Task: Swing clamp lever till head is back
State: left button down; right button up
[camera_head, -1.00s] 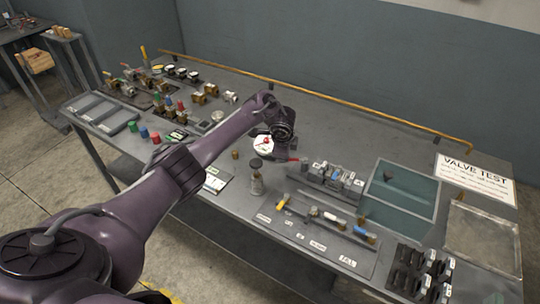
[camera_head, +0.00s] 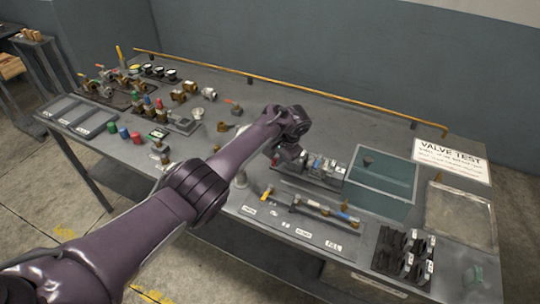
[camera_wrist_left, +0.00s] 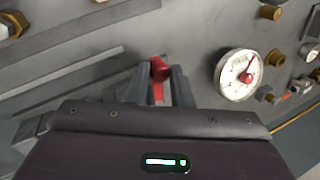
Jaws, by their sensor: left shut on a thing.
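My left gripper (camera_head: 284,158) is over the middle of the grey bench, at the left end of a metal fixture (camera_head: 322,170). In the left wrist view its two fingers (camera_wrist_left: 160,88) are shut on a red lever handle (camera_wrist_left: 159,70), whose rounded end shows between the fingertips. In the head view, my gripper and forearm hide the handle. The clamp's head is not clearly visible, so I cannot tell its position. My right gripper is not in view.
A white dial gauge (camera_wrist_left: 238,75) lies right of the fingers in the wrist view. A teal bin (camera_head: 383,180) stands right of the fixture, with a VALVE TEST sign (camera_head: 452,161) beyond. A black rack (camera_head: 402,256) is at front right. A yellow rail (camera_head: 290,91) runs along the back.

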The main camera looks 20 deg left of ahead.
pick_arm(q)
jog(key=shift+d+n+b, duration=0.5)
jog(key=shift+d+n, duration=0.15)
jog(key=shift+n, duration=0.25)
jog(key=shift+r+g, duration=0.1)
jog(key=shift+g, duration=0.2)
jog(key=c, duration=1.3)
grip_release()
jog(key=v, duration=0.7)
jog(key=shift+d+r, duration=0.25)
jog(key=shift+r, duration=0.05)
